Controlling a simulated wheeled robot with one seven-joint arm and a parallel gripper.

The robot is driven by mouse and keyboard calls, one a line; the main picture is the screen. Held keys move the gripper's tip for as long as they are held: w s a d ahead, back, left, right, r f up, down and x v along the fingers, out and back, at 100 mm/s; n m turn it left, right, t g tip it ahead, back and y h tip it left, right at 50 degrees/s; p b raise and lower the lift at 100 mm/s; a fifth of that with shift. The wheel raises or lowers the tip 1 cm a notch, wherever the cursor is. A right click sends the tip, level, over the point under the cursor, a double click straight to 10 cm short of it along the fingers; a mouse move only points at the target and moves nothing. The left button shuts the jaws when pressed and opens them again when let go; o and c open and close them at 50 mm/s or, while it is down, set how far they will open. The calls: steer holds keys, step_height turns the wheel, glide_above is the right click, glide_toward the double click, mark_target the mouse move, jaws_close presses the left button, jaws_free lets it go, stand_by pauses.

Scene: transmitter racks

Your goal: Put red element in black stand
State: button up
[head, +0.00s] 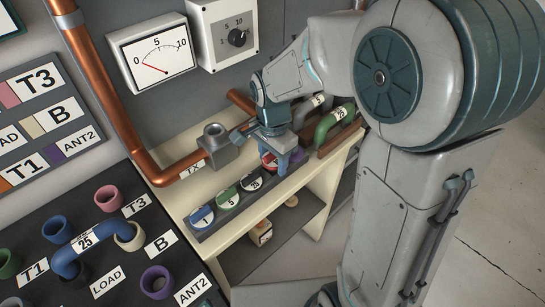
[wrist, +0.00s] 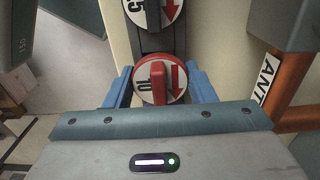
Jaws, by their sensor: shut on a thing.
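The red element (wrist: 152,84), a round plug with a red knob, a white face marked 10 and a red arrow, is between my gripper's blue fingers (wrist: 160,88) in the wrist view. It shows partly behind the fingers in the head view (head: 267,160). My gripper (head: 275,156) is shut on it, pointing down at the right part of the dark stand (head: 222,227). The element lines up with the stand's row; I cannot tell whether it is seated or just above. The black 25 element (head: 252,179) sits beside it, also in the wrist view (wrist: 152,12).
Blue (head: 202,217) and green (head: 228,198) elements stand in the same row. Behind is a grey socket block (head: 207,153) on a copper pipe (head: 105,90). A green elbow (head: 334,123) lies right of my gripper. A dark patch panel (head: 30,210) is at left.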

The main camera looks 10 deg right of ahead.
steer(key=shift+f, duration=0.4)
steer(key=o, duration=1.1)
steer(key=shift+c, duration=0.2)
steer(key=shift+r, duration=0.1)
step_height(320, 180, up, 14)
steer(key=s+d+f+n+t+p, duration=0.2)
steer(key=s+d+f+n, duration=0.1)
steer(key=s+d+n, duration=0.7)
steer(key=shift+s+f+t+p, duration=0.15)
steer(key=shift+s+t+p, duration=0.2)
steer(key=shift+s, duration=0.8)
